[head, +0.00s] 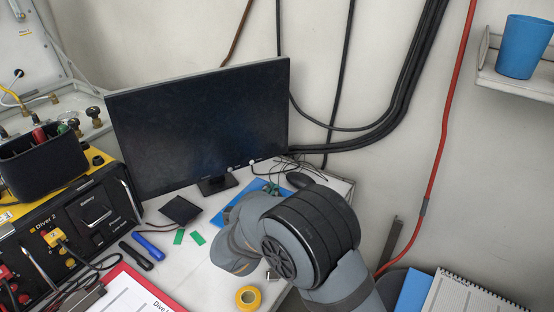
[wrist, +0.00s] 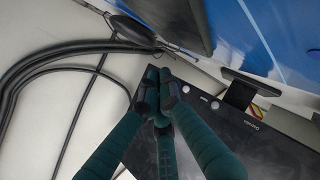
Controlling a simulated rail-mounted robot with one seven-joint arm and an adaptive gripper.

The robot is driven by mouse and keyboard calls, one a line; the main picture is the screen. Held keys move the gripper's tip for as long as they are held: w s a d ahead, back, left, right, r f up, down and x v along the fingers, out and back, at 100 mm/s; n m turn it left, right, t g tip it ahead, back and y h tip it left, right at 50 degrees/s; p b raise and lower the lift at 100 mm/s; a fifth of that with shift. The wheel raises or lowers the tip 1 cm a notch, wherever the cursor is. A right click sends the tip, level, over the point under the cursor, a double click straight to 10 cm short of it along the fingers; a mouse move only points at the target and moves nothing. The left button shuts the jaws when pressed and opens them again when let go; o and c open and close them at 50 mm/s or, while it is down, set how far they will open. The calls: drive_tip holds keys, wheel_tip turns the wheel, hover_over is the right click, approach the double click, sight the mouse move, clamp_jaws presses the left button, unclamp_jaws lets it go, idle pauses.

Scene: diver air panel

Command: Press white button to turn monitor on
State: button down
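The monitor (head: 200,125) stands on the desk with a dark screen. Its lower bezel shows small pale marks near the right corner, one of them a white button (head: 252,161). In the wrist view the monitor (wrist: 250,140) appears turned over, with a small round white button (wrist: 214,105) and another pale spot (wrist: 187,89) along its edge. My gripper (wrist: 161,82) has its teal fingers brought together with nothing seen between them. Its tips overlap the monitor's corner in the picture, left of the pale spots; contact cannot be told. In the head view my arm mostly hides the gripper.
Black cables (head: 385,130) run down the wall right of the monitor. A dark mouse-like object (head: 300,180) and thin wires lie by its corner. A blue sheet (head: 230,206), yellow tape roll (head: 248,297) and red clipboard (head: 110,290) lie nearby. The diver panel (head: 85,225) stands left.

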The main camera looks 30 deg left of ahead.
sight(252, 162)
idle(0.4)
drive_tip(key=shift+w+a+r+p, duration=0.2)
drive_tip(key=shift+w+a+p, duration=0.05)
drive_tip(key=shift+a+p, duration=0.35)
drive_tip(key=a+p, duration=0.1)
drive_tip(key=w+a+p, duration=0.1)
drive_tip(key=a, duration=0.1)
drive_tip(key=w+a+p, duration=0.1)
drive_tip(key=a, duration=0.1)
drive_tip(key=shift+w+f, duration=0.25)
drive_tip(key=shift+w+a, duration=0.45)
drive_tip(key=shift+a, duration=0.4)
drive_tip(key=shift+w+a+b, duration=0.2)
drive_tip(key=shift+a+b, duration=0.2)
drive_tip(key=shift+b, duration=0.1)
